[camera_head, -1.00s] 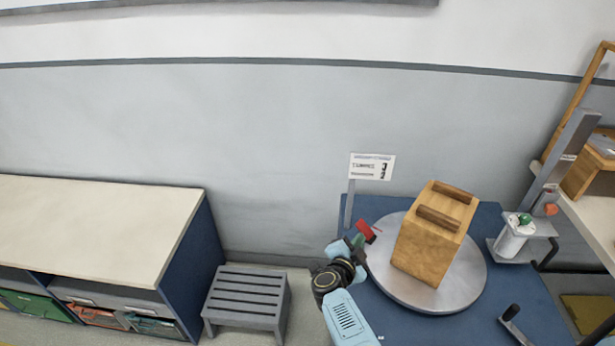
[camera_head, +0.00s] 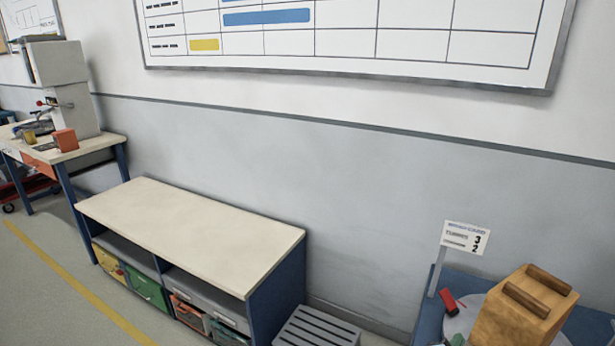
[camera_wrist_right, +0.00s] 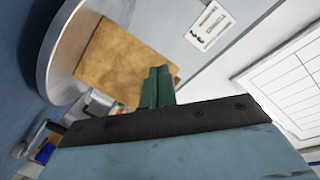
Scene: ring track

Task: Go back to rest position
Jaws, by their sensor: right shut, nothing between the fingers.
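In the head view only a small dark part of my right gripper (camera_head: 457,340) shows at the bottom edge, left of the wooden block. In the right wrist view the gripper's two green fingers (camera_wrist_right: 158,88) are together with nothing between them. The wooden block (camera_head: 520,318), with two dark wooden bars on top, stands on the round grey turntable, which shows in the right wrist view (camera_wrist_right: 50,62). My left gripper is in neither view.
A card on a post (camera_head: 465,238) and a small red object (camera_head: 448,302) are near the block. A grey slatted step (camera_head: 318,330) stands beside a low cabinet (camera_head: 200,228). A workbench with a machine (camera_head: 68,95) is far left. A whiteboard (camera_head: 350,40) hangs above.

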